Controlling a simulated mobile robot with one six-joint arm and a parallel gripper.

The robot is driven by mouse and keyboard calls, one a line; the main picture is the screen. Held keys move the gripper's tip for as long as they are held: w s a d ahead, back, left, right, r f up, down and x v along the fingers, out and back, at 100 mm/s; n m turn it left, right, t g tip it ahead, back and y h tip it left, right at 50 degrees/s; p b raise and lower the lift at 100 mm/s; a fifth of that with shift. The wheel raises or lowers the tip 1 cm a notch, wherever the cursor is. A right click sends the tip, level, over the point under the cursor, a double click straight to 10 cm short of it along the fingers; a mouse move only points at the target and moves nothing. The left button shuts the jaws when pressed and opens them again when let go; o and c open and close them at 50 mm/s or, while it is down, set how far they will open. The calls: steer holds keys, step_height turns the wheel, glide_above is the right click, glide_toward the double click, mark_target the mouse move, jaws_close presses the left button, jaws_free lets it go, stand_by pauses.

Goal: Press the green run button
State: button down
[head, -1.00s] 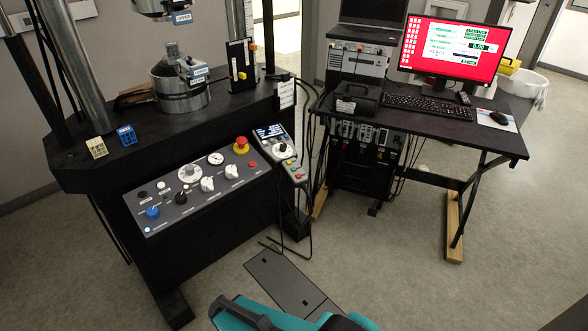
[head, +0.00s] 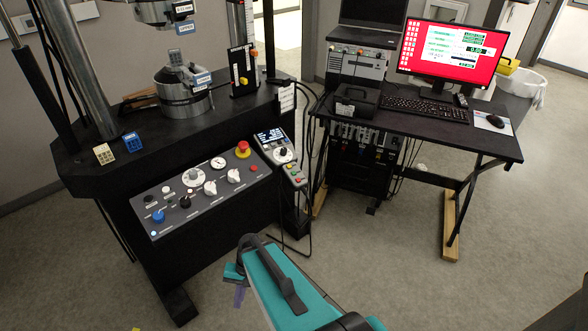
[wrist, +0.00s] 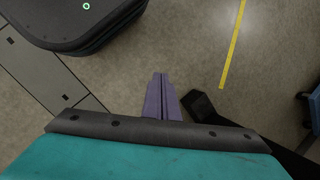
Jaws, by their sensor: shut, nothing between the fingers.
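A handset (head: 281,152) with a small screen, a dial and several small coloured buttons (head: 294,172) is mounted at the right end of the black machine's front. Some buttons look green and red; they are too small to tell which is the run button. My gripper (head: 239,296) has purple fingers and hangs low over the floor, in front of the machine and below the handset. It is apart from the panel. In the wrist view the purple fingers (wrist: 160,97) are together and empty, with floor beneath. The handset does not show in the wrist view.
The control panel (head: 163,224) beside the handset carries knobs and a red emergency stop (head: 243,149). Cables hang near the handset. A desk (head: 440,132) with a monitor (head: 441,53) and keyboard stands at the right. The floor (head: 390,245) in front is open.

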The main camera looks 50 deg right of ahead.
steer(key=w+d+r+m+t+p, duration=0.35)
steer(key=w+d+r, duration=0.25)
steer(key=d+r, duration=0.3)
step_height(320, 180, up, 30)
steer(key=m+t+h+p, duration=0.3)
steer(key=m+t+p, duration=0.3)
steer(key=m+t, duration=0.45)
glide_above(294, 173)
steer(key=s, duration=0.5)
steer(key=m+g, duration=0.1)
steer(key=m, duration=0.1)
steer(key=shift+w+d+r+h, duration=0.1)
steer(key=shift+w+r+h, duration=0.05)
steer(key=shift+w+h, duration=0.15)
steer(key=shift+w+f+b, duration=0.35)
steer(key=shift+f+b, duration=0.5)
steer(key=shift+f, duration=0.55)
steer(key=shift+w+f+b, duration=0.4)
steer(key=shift+f+b, duration=0.4)
steer(key=shift+f, duration=0.65)
steer(key=shift+w+f+b, duration=0.35)
steer(key=shift+f+b, duration=0.5)
steer(key=shift+f, duration=0.55)
